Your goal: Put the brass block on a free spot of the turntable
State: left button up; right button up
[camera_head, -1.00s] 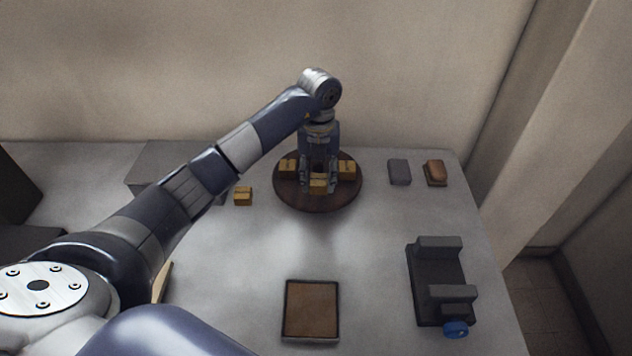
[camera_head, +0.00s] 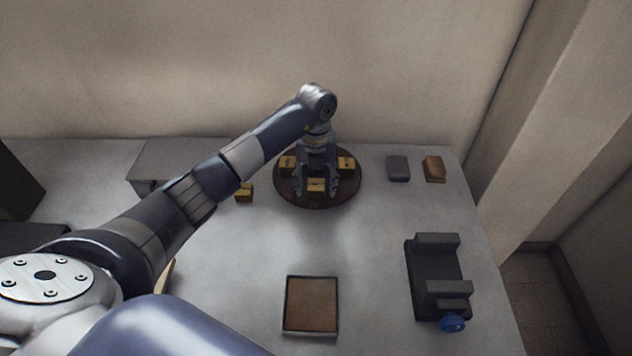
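The turntable (camera_head: 290,195) is a round dark brown disc at the back middle of the table. Brass-coloured blocks sit on it at the left (camera_head: 287,162), right (camera_head: 347,163) and front (camera_head: 316,186). Another brass-coloured block (camera_head: 244,193) is on the table left of the turntable, partly behind my arm. My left gripper (camera_head: 317,188) points down over the turntable, its fingers spread on either side of the front block with small gaps. The gripper hides the turntable's middle and back. My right gripper is out of view.
A brown-topped tray (camera_head: 338,305) lies at the front. A dark fixture with a blue knob (camera_head: 420,285) stands front right. A grey block (camera_head: 398,169) and a brown brush-like piece (camera_head: 434,168) lie back right. A grey box (camera_head: 150,160) is back left. The middle table is clear.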

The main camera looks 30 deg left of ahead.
aim_at(316, 185)
pick_arm(q)
jog(key=shift+r, duration=0.45)
notch_tip(316, 185, up, 12)
jog(key=b, duration=0.1)
jog(key=shift+f+b, duration=0.25)
jog(key=shift+b, duration=0.15)
